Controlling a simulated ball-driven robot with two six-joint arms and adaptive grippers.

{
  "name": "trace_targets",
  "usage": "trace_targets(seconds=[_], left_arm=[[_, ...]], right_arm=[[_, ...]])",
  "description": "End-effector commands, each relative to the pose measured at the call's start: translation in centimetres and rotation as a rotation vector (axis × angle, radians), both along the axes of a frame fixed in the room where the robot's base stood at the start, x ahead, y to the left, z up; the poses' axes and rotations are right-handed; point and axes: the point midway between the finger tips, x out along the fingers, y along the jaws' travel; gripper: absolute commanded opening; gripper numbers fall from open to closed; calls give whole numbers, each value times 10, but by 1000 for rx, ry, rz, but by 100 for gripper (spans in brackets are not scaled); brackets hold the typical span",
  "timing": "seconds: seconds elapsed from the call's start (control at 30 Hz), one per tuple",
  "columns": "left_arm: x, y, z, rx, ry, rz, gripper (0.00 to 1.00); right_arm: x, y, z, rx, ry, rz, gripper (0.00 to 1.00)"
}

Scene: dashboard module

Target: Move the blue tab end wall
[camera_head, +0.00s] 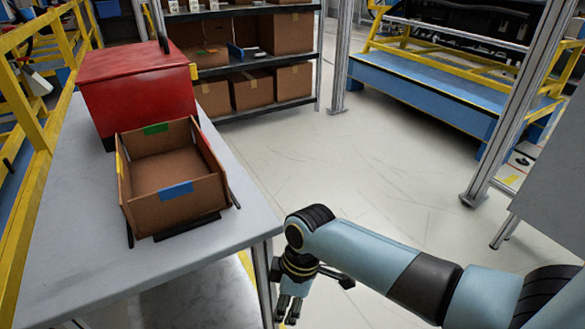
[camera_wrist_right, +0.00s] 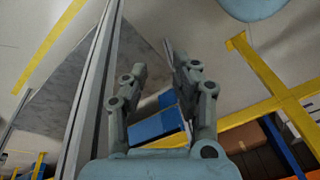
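An open brown box (camera_head: 128,196) stands on the grey table. Its near end wall (camera_head: 151,214) carries a blue tab (camera_head: 176,189) on the top edge, and its far end wall carries a green tab (camera_head: 156,129). The near wall stands upright. My right gripper (camera_head: 289,310) hangs fingers down, off the table's right edge, well apart from the box. The right wrist view shows its two fingers (camera_wrist_right: 160,72) spread with nothing held between them. My left gripper is out of view.
A red case (camera_head: 136,85) stands right behind the box. The table (camera_head: 75,245) is clear in front and to the left. Its right edge and leg lie close to my right gripper. Shelves with cardboard boxes (camera_head: 250,88) stand behind; the floor (camera_head: 330,160) is open.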

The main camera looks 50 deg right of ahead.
Motion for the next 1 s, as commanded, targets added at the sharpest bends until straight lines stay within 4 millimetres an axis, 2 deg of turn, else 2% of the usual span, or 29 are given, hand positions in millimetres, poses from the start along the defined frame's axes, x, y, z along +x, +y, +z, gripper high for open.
trace_targets(seconds=[0.03,0.2,0.57,0.7,0.8,0.87,0.97,1.0], left_arm=[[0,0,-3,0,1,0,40],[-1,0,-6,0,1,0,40],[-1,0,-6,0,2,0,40],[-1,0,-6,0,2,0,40],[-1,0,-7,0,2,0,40],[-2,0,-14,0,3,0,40],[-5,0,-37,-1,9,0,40],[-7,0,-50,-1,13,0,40]], right_arm=[[-4,-1,-8,-5,5,-13,28],[-9,-5,-22,-16,10,-46,28],[-11,-5,-25,-19,10,-55,28],[-11,-5,-24,-19,10,-55,10],[-10,-7,-25,-22,5,-54,0],[-8,-11,-27,-32,-17,-49,0],[1,-28,-29,-71,-118,-25,0],[6,-36,-28,-93,-182,-8,0]])
